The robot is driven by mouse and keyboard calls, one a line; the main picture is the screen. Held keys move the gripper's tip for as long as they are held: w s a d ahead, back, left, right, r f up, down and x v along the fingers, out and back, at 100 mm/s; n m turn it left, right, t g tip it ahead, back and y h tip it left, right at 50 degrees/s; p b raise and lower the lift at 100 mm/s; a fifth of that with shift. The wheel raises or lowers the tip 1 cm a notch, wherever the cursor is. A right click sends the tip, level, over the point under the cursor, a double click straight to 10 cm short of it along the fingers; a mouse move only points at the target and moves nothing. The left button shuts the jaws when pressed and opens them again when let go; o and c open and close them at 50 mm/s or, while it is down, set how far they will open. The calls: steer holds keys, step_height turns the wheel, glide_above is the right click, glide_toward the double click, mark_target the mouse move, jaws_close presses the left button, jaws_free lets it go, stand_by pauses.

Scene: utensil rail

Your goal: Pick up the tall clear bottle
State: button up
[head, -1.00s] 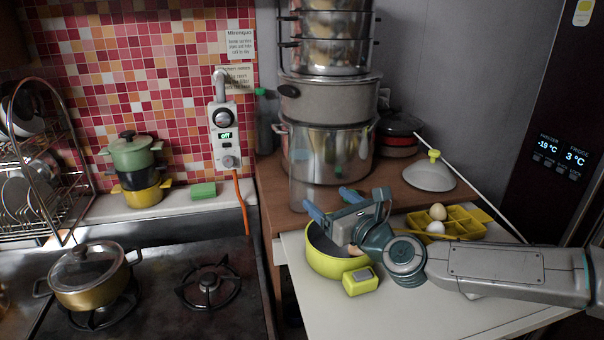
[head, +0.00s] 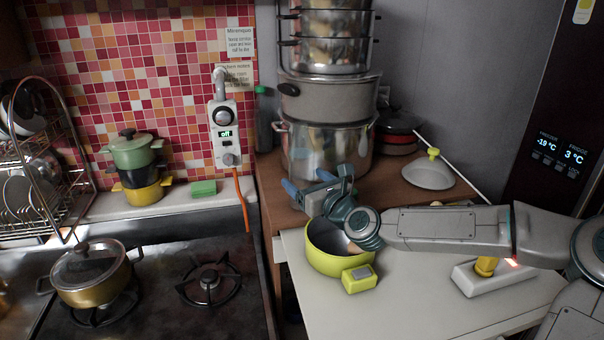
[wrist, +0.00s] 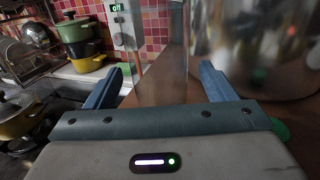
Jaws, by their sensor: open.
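The tall clear bottle (head: 299,160) stands upright on the brown wooden counter, in front of the big steel pot. It is see-through and hard to make out in the head view; my gripper covers its lower part. My gripper (head: 307,181) is open, with its two blue fingers pointing at the bottle. In the wrist view, the clear bottle (wrist: 163,65) shows ahead, in the gap between the open fingers (wrist: 158,85). I cannot tell how far between the fingertips it stands.
A stack of steel pots (head: 325,150) rises close behind the bottle. A green-capped bottle (head: 263,122) stands by the wall. A yellow-green pot (head: 325,262) sits below my gripper on the white table (head: 400,300). A lid (head: 428,174) lies to the right.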

mark_target(298, 157)
steer(key=shift+p+x, duration=0.3)
steer(key=shift+x, duration=1.9)
steer(key=shift+s+a, duration=0.1)
steer(key=c, duration=1.4)
steer(key=shift+r, duration=0.1)
steer(key=shift+o, duration=0.3)
steer(key=shift+r, duration=0.6)
step_height(298, 157, up, 3)
steer(key=shift+r+b, duration=0.1)
steer(key=shift+b, duration=0.3)
steer(key=d+r+b, duration=0.1)
steer(key=d+r, duration=0.5)
steer(key=d, duration=0.5)
steer(key=shift+s+d+r, duration=0.25)
steer(key=shift+s+d, duration=0.1)
steer(key=shift+s, duration=0.05)
